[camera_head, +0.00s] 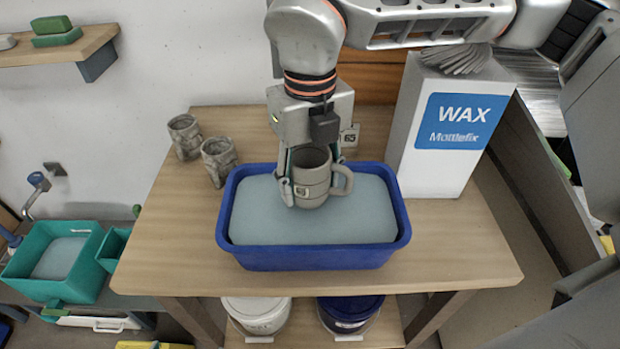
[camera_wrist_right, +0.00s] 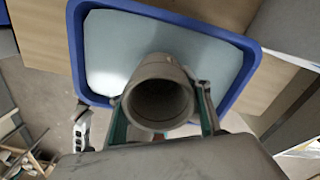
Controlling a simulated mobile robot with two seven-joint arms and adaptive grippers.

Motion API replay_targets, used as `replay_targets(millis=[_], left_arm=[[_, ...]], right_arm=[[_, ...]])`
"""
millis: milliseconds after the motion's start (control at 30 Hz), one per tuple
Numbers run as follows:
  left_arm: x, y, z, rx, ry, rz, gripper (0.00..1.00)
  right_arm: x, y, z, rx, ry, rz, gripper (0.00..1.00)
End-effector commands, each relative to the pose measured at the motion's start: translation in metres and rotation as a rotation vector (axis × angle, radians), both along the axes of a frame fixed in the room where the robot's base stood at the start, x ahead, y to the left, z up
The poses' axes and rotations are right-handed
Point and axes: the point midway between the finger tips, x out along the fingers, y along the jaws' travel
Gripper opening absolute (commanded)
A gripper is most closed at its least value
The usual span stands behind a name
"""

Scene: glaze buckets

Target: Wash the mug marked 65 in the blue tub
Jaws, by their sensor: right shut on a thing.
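A grey-brown mug (camera_head: 312,190) with a handle on the right and a small unreadable mark is upright over the pale blue liquid in the blue tub (camera_head: 318,258). My right gripper (camera_head: 308,172) is shut on the mug, with a finger on either side of it. I cannot tell whether the mug's base touches the liquid. The wrist view looks into the mug's open mouth (camera_wrist_right: 160,98), with the tub's rim (camera_wrist_right: 190,28) around the liquid beyond. My left gripper is not in view.
Two grey mottled mugs (camera_head: 218,160) (camera_head: 184,137) stand left of the tub on the wooden table (camera_head: 165,245). A tall white WAX box (camera_head: 430,175) stands close on the right. Buckets (camera_head: 257,312) sit on the lower shelf. The table's front left is clear.

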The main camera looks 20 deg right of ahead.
Motion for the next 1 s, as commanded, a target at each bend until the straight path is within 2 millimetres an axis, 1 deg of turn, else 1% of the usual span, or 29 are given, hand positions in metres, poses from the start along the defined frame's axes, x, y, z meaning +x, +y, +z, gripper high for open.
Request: replay_targets(millis=[467, 567, 900, 1000], left_arm=[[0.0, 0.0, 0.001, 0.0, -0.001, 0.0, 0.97], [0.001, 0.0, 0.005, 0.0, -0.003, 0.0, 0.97], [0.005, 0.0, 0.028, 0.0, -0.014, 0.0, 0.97], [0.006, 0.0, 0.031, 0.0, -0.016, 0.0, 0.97]], right_arm=[[0.0, 0.0, 0.002, 0.0, -0.001, 0.0, 0.18], [0.0, 0.0, 0.008, 0.001, -0.003, 0.0, 0.18], [0.0, 0.0, 0.045, 0.001, -0.004, -0.001, 0.18], [0.0, 0.0, 0.05, 0.0, -0.002, 0.0, 0.18]])
